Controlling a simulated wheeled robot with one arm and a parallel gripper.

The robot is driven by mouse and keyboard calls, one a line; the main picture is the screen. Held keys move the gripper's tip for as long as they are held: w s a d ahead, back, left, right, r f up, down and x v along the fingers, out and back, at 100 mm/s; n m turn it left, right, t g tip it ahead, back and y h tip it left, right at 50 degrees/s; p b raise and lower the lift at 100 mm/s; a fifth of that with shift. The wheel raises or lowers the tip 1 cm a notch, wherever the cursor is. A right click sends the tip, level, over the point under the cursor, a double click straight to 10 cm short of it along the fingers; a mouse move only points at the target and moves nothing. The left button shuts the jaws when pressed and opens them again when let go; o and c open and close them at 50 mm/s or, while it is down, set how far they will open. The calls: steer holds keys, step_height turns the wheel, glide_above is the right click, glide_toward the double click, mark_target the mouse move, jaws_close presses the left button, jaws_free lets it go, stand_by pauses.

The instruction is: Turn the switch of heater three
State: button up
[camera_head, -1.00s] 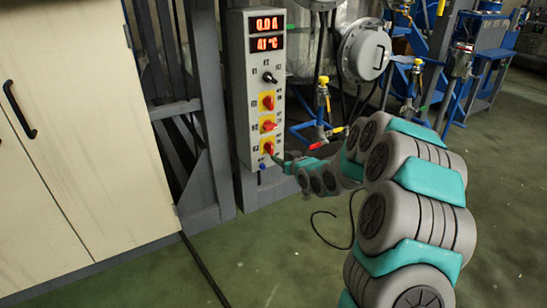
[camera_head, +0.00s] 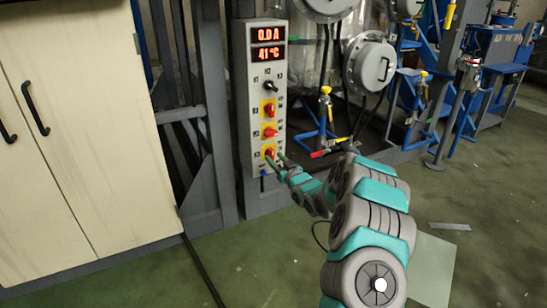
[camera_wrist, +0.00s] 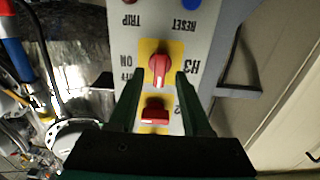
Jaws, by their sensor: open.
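The heater three switch is a red knob on a yellow plate, the lowest on the grey control panel (camera_head: 243,100) in the head view (camera_head: 269,154). In the wrist view the panel is upside down, and the knob (camera_wrist: 160,69) sits beside the label H3, its handle along the picture's vertical. My gripper (camera_wrist: 158,78) is open, its two dark green fingers on either side of the knob with gaps. In the head view my gripper (camera_head: 278,160) is at the panel's lower right edge. Whether the fingertips touch the panel is unclear.
Another red switch (camera_wrist: 155,112) lies between my fingers nearer the palm, its handle crosswise. The panel displays (camera_head: 268,43) read 0.0 A and 41 °C. A cream cabinet (camera_head: 85,130) stands left. Valves and pipes (camera_head: 325,130) stand right of the panel.

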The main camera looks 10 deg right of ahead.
steer(key=shift+x, duration=1)
jaws_close()
